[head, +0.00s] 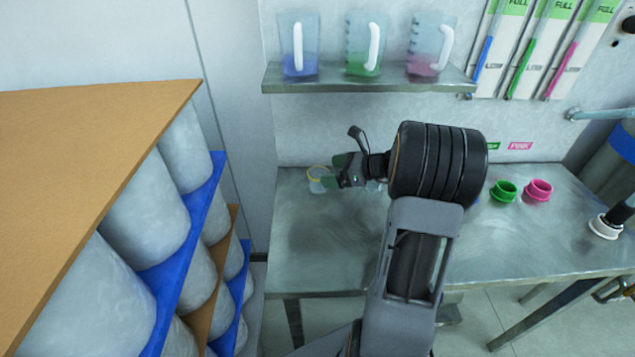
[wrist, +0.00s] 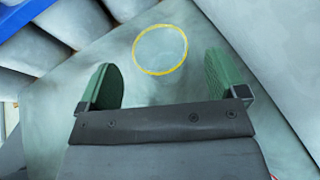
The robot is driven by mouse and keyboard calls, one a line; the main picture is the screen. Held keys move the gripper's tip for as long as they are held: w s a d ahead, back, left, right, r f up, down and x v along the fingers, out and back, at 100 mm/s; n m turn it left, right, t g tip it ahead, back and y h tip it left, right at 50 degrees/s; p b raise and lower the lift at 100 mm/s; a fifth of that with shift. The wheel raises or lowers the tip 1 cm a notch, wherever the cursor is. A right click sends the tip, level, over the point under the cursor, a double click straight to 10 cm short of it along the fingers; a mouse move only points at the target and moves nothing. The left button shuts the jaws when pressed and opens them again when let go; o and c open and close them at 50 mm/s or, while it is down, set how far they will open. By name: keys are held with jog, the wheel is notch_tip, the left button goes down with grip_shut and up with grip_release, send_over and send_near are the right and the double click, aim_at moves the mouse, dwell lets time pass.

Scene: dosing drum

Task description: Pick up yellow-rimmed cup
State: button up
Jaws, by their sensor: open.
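The yellow-rimmed cup (head: 318,184) stands on the left part of the metal table, near its back edge. It looks clear, with a thin yellow rim. In the wrist view the yellow rim of the cup (wrist: 161,27) shows as a ring just ahead of the fingertips, midway between them. My gripper (head: 336,174) is open, with green finger pads, and is right beside the cup in the head view. In the wrist view my gripper (wrist: 166,75) has its fingers spread wide with nothing between them.
The metal table (head: 320,245) is clear in front of the cup. A green cup (head: 503,191) and a pink cup (head: 539,190) stand to the right. A shelf (head: 370,83) with several jugs hangs above. A rack of large grey drums (head: 150,215) stands close on the left.

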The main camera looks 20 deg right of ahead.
aim_at(310, 174)
jog(key=shift+x, duration=2.9)
jog(key=shift+s, duration=0.1)
jog(key=shift+c, duration=0.5)
jog(key=c, duration=0.9)
